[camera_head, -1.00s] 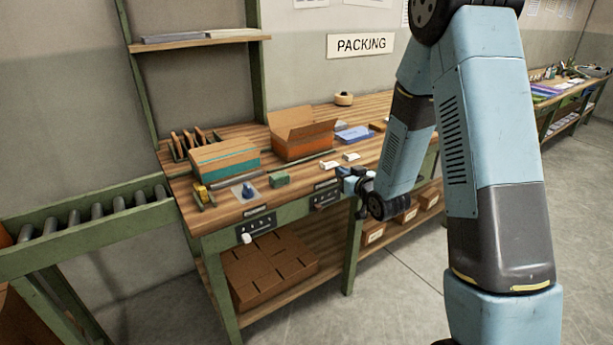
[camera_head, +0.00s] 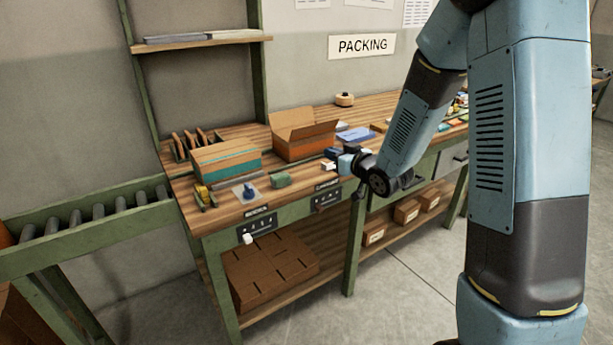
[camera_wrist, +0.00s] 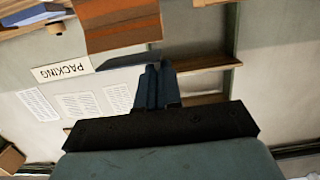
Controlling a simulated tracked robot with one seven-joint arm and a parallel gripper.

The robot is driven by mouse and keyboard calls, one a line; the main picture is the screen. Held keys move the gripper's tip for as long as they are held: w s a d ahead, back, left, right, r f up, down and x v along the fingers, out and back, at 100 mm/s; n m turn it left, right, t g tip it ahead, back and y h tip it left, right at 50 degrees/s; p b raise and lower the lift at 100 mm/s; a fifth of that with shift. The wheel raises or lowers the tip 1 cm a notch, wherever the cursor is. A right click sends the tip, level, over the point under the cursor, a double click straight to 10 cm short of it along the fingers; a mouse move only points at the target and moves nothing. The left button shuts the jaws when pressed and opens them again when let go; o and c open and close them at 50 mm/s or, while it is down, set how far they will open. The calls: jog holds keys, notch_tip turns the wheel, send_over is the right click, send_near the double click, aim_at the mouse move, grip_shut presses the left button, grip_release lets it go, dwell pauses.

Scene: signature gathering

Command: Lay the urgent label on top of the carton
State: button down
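A closed brown carton with a teal band (camera_head: 226,160) stands on the bench at the left. My gripper (camera_head: 338,155) is over the bench, right of the cartons.
A green block (camera_head: 280,181), a blue item on a pale sheet (camera_head: 247,192) and a yellow tape tool (camera_head: 202,195) lie along the bench front. A blue pack (camera_head: 355,134) lies behind my gripper. A roller conveyor (camera_head: 90,222) adjoins at left.

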jog(key=w+a+f, duration=0.4)
jog(key=w+a, duration=0.2)
send_over(302, 180)
jog(key=s, duration=0.1)
jog(key=f, duration=0.4)
jog(key=shift+s+d+f, duration=0.1)
jog(key=shift+d+f, duration=0.05)
jog(key=shift+d, duration=0.25)
jog(key=shift+w+a+f, duration=0.25)
jog(key=shift+f, duration=0.25)
jog(key=shift+w+a+f, duration=0.1)
jog(key=shift+f, duration=0.45)
jog(key=shift+w+a+f, duration=0.1)
jog(key=shift+f, duration=0.9)
jog(key=shift+f, duration=0.15)
jog(key=c, duration=1.3)
grip_release()
